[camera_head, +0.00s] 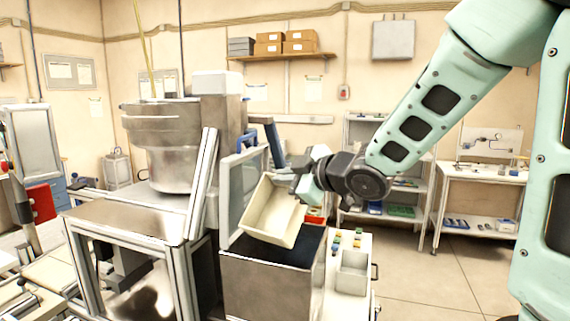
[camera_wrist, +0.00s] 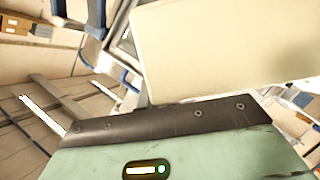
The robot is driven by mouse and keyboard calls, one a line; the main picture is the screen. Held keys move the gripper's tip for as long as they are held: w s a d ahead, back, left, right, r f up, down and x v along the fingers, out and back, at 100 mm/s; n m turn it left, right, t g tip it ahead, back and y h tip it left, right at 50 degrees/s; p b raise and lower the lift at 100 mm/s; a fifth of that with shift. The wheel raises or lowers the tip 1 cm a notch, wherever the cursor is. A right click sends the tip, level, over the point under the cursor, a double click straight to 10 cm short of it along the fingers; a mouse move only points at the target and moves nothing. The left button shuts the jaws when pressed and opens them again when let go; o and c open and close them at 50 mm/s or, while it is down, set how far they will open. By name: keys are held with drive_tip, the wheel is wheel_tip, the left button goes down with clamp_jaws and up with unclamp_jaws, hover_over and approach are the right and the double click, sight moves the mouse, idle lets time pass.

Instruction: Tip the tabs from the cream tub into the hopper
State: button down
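The cream tub (camera_head: 270,212) hangs steeply tilted above an open-topped metal box, which appears to be the hopper (camera_head: 262,285). The tub's open side faces the head camera, and no tabs show on the part of its inside that I see. My gripper (camera_head: 300,178) is at the tub's upper right edge and appears shut on it; the fingertips are partly hidden. In the wrist view the tub's plain cream wall (camera_wrist: 230,50) fills the upper right. The hopper's mouth is dark, and its contents cannot be made out.
The hopper's lid (camera_head: 240,185) stands open at its left. A steel bowl feeder (camera_head: 165,145) on a metal frame stands further left. A white side surface (camera_head: 350,300) at the hopper's right holds a small bin and several small coloured pieces. Open floor lies to the right.

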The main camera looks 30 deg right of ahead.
drive_tip(key=shift+r+m+g+y+p, duration=0.45)
drive_tip(key=shift+m+p, duration=0.7)
drive_tip(key=shift+p, duration=1.45)
drive_tip(key=shift+r+m+g+y+p, duration=0.45)
drive_tip(key=shift+m+p, duration=0.7)
drive_tip(key=shift+p, duration=1.4)
drive_tip(key=shift+m+y, duration=0.7)
drive_tip(key=shift+m, duration=0.1)
